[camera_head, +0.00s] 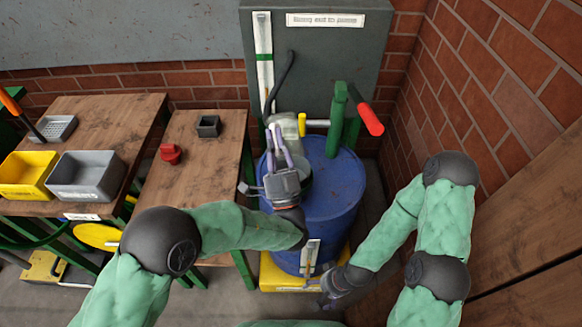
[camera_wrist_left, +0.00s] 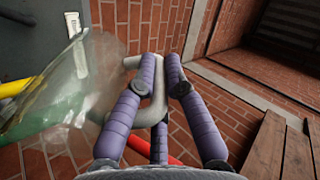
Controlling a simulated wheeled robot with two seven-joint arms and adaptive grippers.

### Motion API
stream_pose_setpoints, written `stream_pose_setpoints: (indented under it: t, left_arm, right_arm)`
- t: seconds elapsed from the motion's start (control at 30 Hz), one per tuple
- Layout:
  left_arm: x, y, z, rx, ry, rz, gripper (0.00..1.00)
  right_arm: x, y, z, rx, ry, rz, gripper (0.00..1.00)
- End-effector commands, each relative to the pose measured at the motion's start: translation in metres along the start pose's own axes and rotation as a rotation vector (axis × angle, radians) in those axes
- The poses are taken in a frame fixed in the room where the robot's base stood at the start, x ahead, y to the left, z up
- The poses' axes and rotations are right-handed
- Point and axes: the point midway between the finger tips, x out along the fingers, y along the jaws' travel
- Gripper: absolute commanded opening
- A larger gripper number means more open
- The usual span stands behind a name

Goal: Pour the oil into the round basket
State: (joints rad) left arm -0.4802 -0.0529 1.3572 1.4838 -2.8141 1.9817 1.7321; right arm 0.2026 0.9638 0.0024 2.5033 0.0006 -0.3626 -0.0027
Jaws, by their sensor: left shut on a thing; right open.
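My left gripper (camera_head: 277,138) is above the blue barrel (camera_head: 335,185). It is shut on the pale handle of a translucent oil jug (camera_head: 287,122). In the left wrist view, the purple fingers (camera_wrist_left: 160,72) close around that handle, and the clear jug (camera_wrist_left: 75,85) is strongly tilted, with greenish colour in its lower part. A round, grey-green basket (camera_head: 306,180) seems to sit on the barrel top, mostly hidden by my left gripper. I cannot tell whether oil is flowing. My right gripper (camera_head: 326,298) is open and empty, low in front of the barrel.
A green post with a red handle (camera_head: 369,115) and a yellow-ended pipe (camera_head: 303,124) stand at the barrel's back. A grey cabinet (camera_head: 340,60) is behind. Wooden tables (camera_head: 200,190) with yellow and grey bins (camera_head: 88,178) are at left; a brick wall is at right.

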Motion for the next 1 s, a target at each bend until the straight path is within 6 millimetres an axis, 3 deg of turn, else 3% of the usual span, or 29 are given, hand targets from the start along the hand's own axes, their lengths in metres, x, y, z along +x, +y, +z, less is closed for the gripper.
stream_pose_setpoints:
  t: [1.0]
  left_arm:
    - [0.011,0.002,0.004,-0.007,-0.066,0.061,0.00]
  right_arm:
    - [0.000,0.000,0.000,0.000,0.000,0.000,0.92]
